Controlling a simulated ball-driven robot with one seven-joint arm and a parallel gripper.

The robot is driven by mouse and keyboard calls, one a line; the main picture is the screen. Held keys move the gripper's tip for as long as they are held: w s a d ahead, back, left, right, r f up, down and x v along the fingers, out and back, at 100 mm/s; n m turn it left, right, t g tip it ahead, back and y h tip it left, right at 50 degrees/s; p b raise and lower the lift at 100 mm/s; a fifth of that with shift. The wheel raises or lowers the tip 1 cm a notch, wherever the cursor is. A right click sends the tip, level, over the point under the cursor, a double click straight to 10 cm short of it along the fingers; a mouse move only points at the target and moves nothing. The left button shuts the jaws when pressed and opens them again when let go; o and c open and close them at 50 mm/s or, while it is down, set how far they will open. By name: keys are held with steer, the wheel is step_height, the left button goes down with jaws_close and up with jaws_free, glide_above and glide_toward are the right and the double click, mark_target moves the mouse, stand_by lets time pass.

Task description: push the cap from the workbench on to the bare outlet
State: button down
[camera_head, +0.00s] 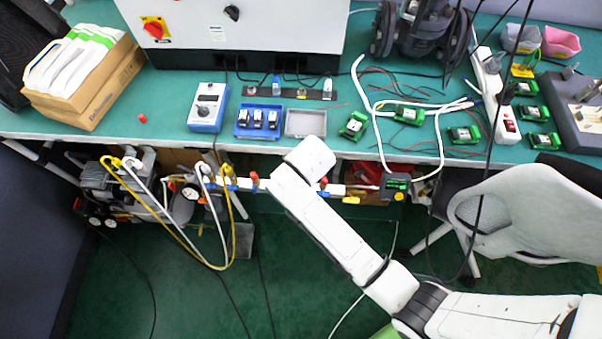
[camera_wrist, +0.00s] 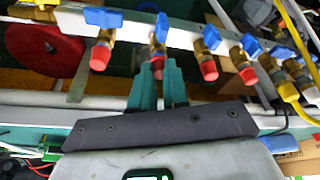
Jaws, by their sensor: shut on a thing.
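My gripper (camera_wrist: 158,70) has teal fingers, shut on a red cap (camera_wrist: 157,74) that shows as a narrow strip between the fingertips. The cap is in line with the outlet of a brass valve (camera_wrist: 158,47) with a blue handle, right beyond the fingertips. I cannot tell whether the cap is seated on the outlet or only against it. Other valves on the white manifold bar (camera_wrist: 70,21) carry red caps, one to the left (camera_wrist: 101,56) and one to the right (camera_wrist: 208,69). In the head view my arm hides the gripper.
A small red piece (camera_head: 141,118) lies on the green workbench (camera_head: 165,100). Yellow hoses (camera_head: 185,240) hang at the manifold's left end in the head view. A white chair (camera_head: 530,215) stands at the right. Trays, a blue meter (camera_head: 207,105) and green boards lie on the bench.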

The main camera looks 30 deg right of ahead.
steer(key=shift+f, duration=0.3)
steer(key=c, duration=1.1)
jaws_free()
steer(key=shift+o, duration=0.2)
steer(key=shift+r, duration=0.1)
steer(key=d+v, duration=0.1)
steer(key=v, duration=1)
steer(key=s+d+f+n+g, duration=0.1)
steer(key=s+d, duration=0.2)
steer(key=s, duration=0.6)
steer(key=s+d+f+n+g, duration=0.1)
steer(key=s+d, duration=0.3)
steer(key=s, duration=0.6)
steer(key=shift+s+d+f+y, duration=0.3)
steer(key=shift+d+f, duration=0.05)
